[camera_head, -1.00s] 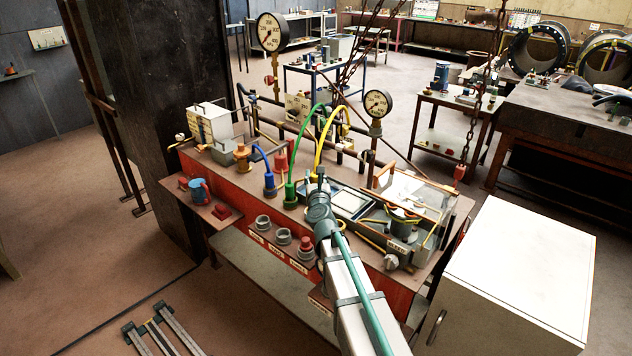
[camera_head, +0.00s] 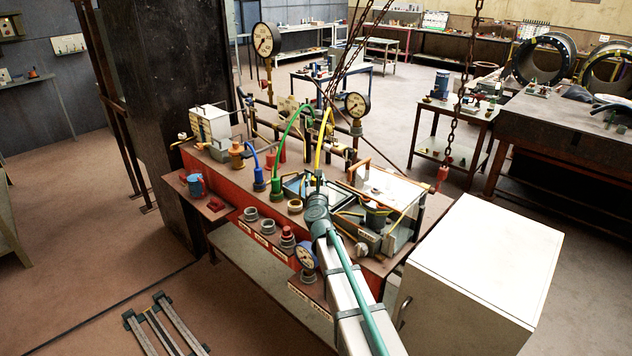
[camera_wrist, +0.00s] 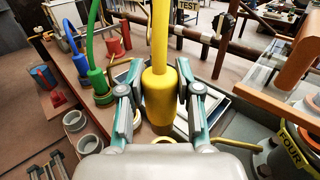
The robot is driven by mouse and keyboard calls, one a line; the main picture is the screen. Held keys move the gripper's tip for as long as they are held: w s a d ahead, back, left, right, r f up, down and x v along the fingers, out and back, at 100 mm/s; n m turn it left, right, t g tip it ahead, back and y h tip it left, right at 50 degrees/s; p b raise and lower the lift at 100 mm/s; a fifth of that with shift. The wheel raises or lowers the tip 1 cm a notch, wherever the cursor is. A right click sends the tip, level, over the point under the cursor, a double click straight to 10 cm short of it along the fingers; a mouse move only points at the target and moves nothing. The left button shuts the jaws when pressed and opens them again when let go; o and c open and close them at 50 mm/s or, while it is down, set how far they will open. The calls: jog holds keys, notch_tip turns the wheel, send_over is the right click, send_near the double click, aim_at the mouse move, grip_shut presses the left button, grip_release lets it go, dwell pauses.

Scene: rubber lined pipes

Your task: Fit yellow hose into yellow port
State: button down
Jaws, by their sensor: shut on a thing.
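The yellow hose (camera_head: 324,140) rises from my gripper (camera_head: 318,188) and bends back to the bench's rear piping in the head view. In the wrist view, its thick yellow end (camera_wrist: 159,98) hangs upright between the two fingers of my gripper (camera_wrist: 158,90), which is shut on it.
The green hose (camera_head: 279,155) and blue hose (camera_head: 257,172) stand at the left. Grey sockets (camera_head: 267,227) line the front ledge. A clear-covered box (camera_head: 390,190) with a wooden handle is close on the right. Pressure gauges (camera_head: 357,105) stand behind.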

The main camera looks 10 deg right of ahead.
notch_tip(320, 180, down, 6)
jog(key=b, duration=0.6)
jog(key=shift+d+r, duration=0.1)
jog(key=shift+r, duration=0.05)
jog(key=shift+f+b, duration=1.85)
jog(key=shift+b, duration=0.45)
dwell(1.7)
jog(key=c, duration=0.7)
grip_release()
jog(key=shift+s, duration=0.1)
jog(key=s, duration=0.4)
jog(key=s+a, duration=0.1)
jog(key=s, duration=0.7)
jog(key=shift+a, duration=0.35)
jog(key=shift+w, duration=0.1)
